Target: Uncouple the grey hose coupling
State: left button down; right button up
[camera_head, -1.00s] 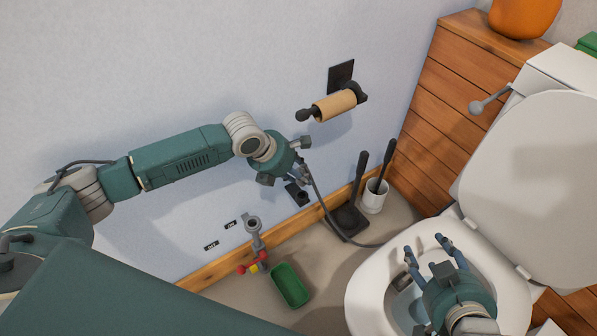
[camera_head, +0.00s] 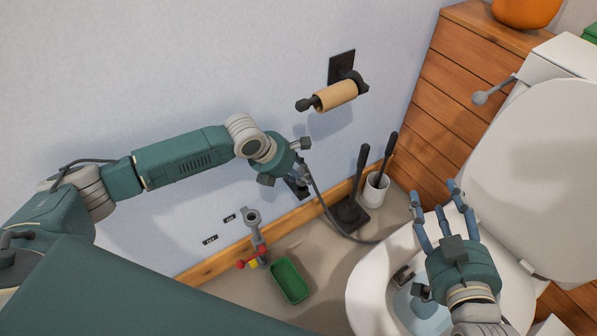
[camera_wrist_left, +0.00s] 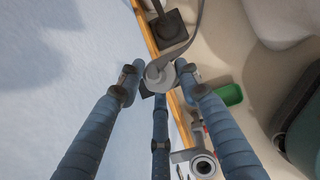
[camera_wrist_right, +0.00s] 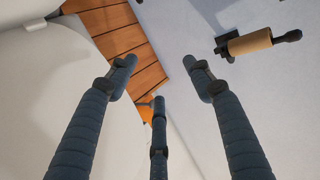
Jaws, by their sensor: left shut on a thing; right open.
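The grey hose coupling (camera_wrist_left: 160,76) sits between the fingers of my left gripper (camera_wrist_left: 162,82), with its grey hose (camera_head: 333,222) running down to the floor. In the head view my left gripper (camera_head: 302,178) is near the wall, and the part it holds is mostly hidden. A grey round fitting (camera_head: 252,217) stands on a short pipe with red and yellow parts below it. It also shows in the left wrist view (camera_wrist_left: 203,166), apart from the held coupling.
The toilet (camera_head: 362,290) stands at right. A green tray (camera_head: 290,281) lies on the floor near the pipe. A plunger (camera_head: 350,212) and a brush in a white holder (camera_head: 375,192) stand by the wall.

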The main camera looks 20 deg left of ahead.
pick_arm(q)
jog(key=shift+f, duration=0.6)
pick_arm(e)
jog(key=shift+w+a+r+t, duration=0.15)
jog(key=shift+r+t, duration=0.1)
jog(key=shift+r, duration=0.35)
jog(key=shift+w+a+r+t, duration=0.1)
jog(key=shift+r+t, duration=0.2)
jog(key=shift+r, duration=0.25)
jog(key=shift+w+a+r+t, duration=0.15)
jog(key=shift+r+t, duration=0.1)
jog(key=shift+r, duration=0.35)
jog(key=shift+f, duration=0.15)
jog(key=shift+s+d+f+g, duration=0.15)
jog(key=shift+f+g, duration=0.15)
jog(key=shift+f, duration=0.25)
jog(key=shift+s+d+f+g, duration=0.15)
jog(key=shift+f+g, duration=0.15)
jog(key=shift+f, duration=0.3)
jog(key=shift+s+d+f+g, duration=0.15)
jog(key=shift+f+g, duration=0.15)
jog(key=shift+f, duration=0.25)
jog(key=shift+f, duration=0.1)
